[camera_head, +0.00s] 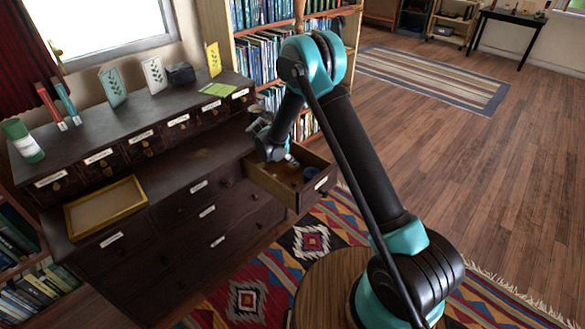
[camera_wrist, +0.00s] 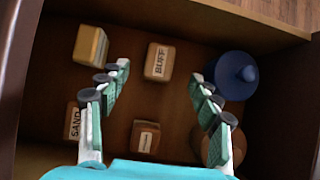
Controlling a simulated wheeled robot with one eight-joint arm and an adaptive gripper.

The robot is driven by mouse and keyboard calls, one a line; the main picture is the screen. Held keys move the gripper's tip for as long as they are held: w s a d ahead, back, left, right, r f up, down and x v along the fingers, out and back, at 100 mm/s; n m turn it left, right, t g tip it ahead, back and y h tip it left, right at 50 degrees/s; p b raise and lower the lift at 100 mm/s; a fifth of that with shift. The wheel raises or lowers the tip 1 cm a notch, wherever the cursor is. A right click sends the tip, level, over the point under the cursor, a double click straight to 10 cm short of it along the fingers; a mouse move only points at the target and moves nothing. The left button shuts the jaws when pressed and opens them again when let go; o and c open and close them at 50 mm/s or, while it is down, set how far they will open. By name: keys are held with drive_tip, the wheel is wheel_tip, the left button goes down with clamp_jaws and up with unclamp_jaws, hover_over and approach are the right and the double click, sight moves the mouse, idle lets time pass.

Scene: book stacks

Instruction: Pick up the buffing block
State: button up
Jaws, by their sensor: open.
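The buffing block, a small wooden block with a pale top lettered BUFF (camera_wrist: 158,62), lies in the open drawer, in the upper middle of the wrist view. My gripper (camera_wrist: 160,76) is open, with its two green-padded fingers spread wide. In that picture the block shows between and slightly beyond the fingertips. No finger visibly touches it. In the head view my arm reaches down over the pulled-out drawer (camera_head: 322,183) on the right of the dark cabinet. The block cannot be made out there.
The drawer also holds a yellowish block (camera_wrist: 90,46), a block marked SAND (camera_wrist: 72,122), a small labelled block (camera_wrist: 145,137), a blue lidded jar (camera_wrist: 234,78) and a round brown thing (camera_wrist: 236,140) partly behind the right finger. Drawer walls stand close around. A yellow-rimmed tray (camera_head: 143,195) sits on the cabinet.

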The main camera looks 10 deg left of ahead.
drive_tip(key=shift+x, duration=3.45)
drive_tip(key=c, duration=1.4)
drive_tip(key=shift+o, duration=0.2)
drive_tip(key=shift+r, duration=0.1)
wheel_tip(320, 180, up, 20)
